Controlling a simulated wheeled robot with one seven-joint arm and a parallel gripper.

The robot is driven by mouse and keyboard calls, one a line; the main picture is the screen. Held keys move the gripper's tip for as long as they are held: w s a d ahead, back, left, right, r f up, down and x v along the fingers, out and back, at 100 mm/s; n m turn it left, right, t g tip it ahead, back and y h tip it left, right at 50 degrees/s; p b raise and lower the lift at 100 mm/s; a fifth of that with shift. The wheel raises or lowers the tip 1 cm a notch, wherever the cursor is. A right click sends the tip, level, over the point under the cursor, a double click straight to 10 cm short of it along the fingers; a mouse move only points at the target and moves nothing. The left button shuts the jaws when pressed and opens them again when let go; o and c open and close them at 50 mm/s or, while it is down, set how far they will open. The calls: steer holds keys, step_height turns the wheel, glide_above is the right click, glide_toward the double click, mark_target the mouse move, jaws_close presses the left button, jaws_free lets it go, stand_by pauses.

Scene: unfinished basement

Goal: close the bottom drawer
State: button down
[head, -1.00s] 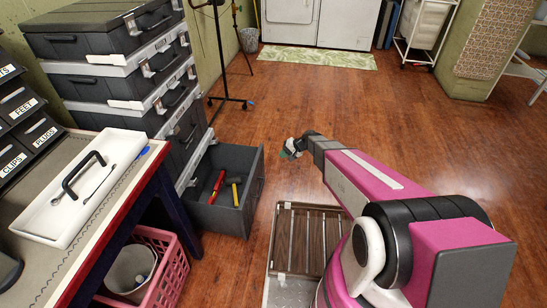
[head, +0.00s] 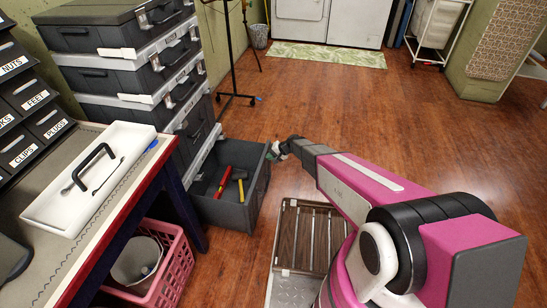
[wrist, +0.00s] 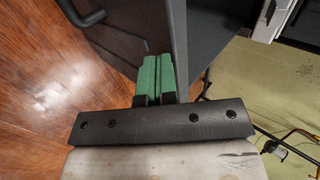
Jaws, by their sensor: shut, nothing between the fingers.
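The bottom drawer (head: 232,213) of the grey stacked tool chest (head: 150,75) is pulled out toward the open floor. It holds a red tool (head: 224,178) and a hammer with a yellow part (head: 239,183). My gripper (head: 274,151) is at the drawer's front right corner in the head view, very near its front panel. In the wrist view, my gripper's green fingertips (wrist: 155,75) are shut together, empty, beside the dark drawer panel (wrist: 180,40). I cannot tell whether they touch it.
A workbench (head: 90,190) with a white handled tray (head: 85,185) stands at left, a pink basket (head: 165,275) under it. A slim stand (head: 235,75) is behind the drawer. The wooden floor at right is clear.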

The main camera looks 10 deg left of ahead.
stand_by(0.3)
steer(key=w+a, duration=0.2)
steer(key=a, duration=2.4)
steer(key=shift+a, duration=0.15)
